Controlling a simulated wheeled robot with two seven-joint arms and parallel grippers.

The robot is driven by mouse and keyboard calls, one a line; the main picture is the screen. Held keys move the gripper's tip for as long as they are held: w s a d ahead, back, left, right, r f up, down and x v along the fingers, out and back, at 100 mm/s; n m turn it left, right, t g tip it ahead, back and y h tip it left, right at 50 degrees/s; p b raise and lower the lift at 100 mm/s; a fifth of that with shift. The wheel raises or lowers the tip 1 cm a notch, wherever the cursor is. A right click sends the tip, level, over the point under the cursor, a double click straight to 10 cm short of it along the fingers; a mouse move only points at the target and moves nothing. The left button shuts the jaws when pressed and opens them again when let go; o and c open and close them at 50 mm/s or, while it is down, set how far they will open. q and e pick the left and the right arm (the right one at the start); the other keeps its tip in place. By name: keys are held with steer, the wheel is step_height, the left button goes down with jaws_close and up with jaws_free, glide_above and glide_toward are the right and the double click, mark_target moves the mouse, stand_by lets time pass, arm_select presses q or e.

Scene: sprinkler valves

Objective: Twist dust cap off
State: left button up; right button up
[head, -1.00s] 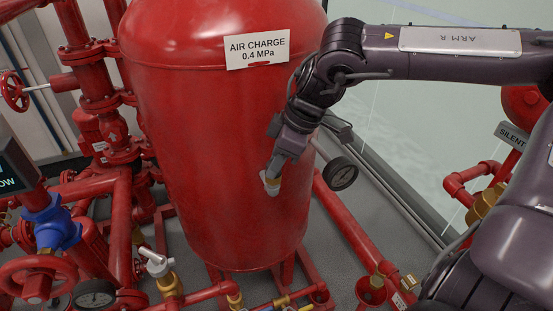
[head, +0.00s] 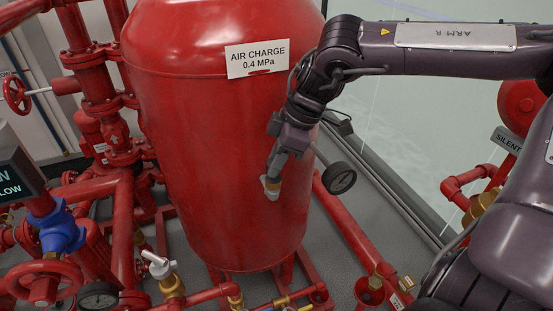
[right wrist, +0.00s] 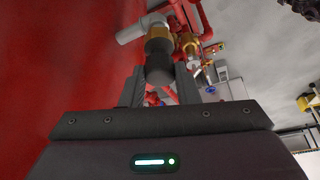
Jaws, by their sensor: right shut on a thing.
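The dust cap (right wrist: 160,68) is a dark grey round cap between the two fingers of my right gripper (right wrist: 160,88) in the right wrist view. It sits at the end of a brass fitting (right wrist: 158,38), with a pale grey elbow (right wrist: 132,30) beyond. In the head view my right gripper (head: 274,168) reaches down to this small fitting (head: 271,188) at the front of the red tank (head: 200,150). It is shut on the cap, whose outline the fingers mostly hide there. I cannot tell whether the cap's threads are loose. My left gripper is out of view.
The tank wall stands close beside my gripper. A round gauge (head: 341,178) is just right of it. A white-handled brass valve (head: 165,275) and red pipes lie lower left. A blue fitting (head: 60,232) and red handwheel (head: 40,280) are farther left.

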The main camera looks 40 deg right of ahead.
steer(key=shift+r+p, duration=1.6)
steer(key=shift+r, duration=0.7)
steer(key=shift+d, duration=0.1)
